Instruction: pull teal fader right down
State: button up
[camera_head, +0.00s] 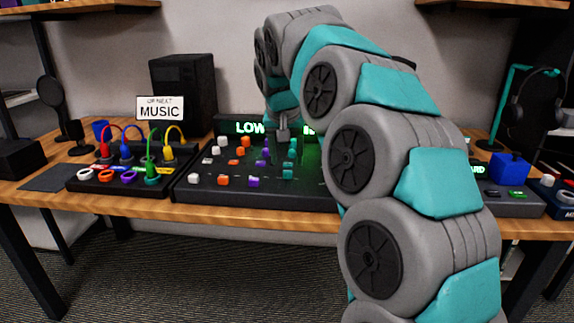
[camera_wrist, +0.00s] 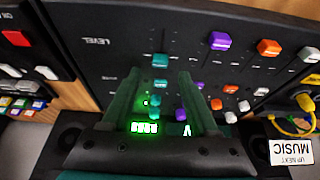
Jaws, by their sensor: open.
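The teal fader (camera_head: 288,174) is a small teal cap on the black mixer (camera_head: 310,196), right of the purple fader (camera_head: 253,182). In the wrist view the teal fader (camera_wrist: 160,60) sits in its slot just beyond my fingertips, roughly centred between them. My gripper (camera_wrist: 160,75) is open and empty, its two fingers spread over the teal column. In the head view my gripper (camera_head: 283,138) points down over the back of the mixer. Teal knobs (camera_wrist: 157,99) lie between the fingers. I cannot tell the exact height of the fingertips above the mixer.
Orange (camera_head: 222,181) and white (camera_head: 194,178) faders stand farther left, with rows of knobs behind. A patch panel with coloured cables (camera_head: 152,170) is at left. A green-lit display (camera_head: 250,128) is at the mixer's back. My arm hides the mixer's right part.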

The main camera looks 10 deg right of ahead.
aim_at(288, 171)
jog(key=x, duration=0.4)
jog(key=shift+w+f, duration=0.1)
jog(key=shift+f, duration=0.15)
grip_shut()
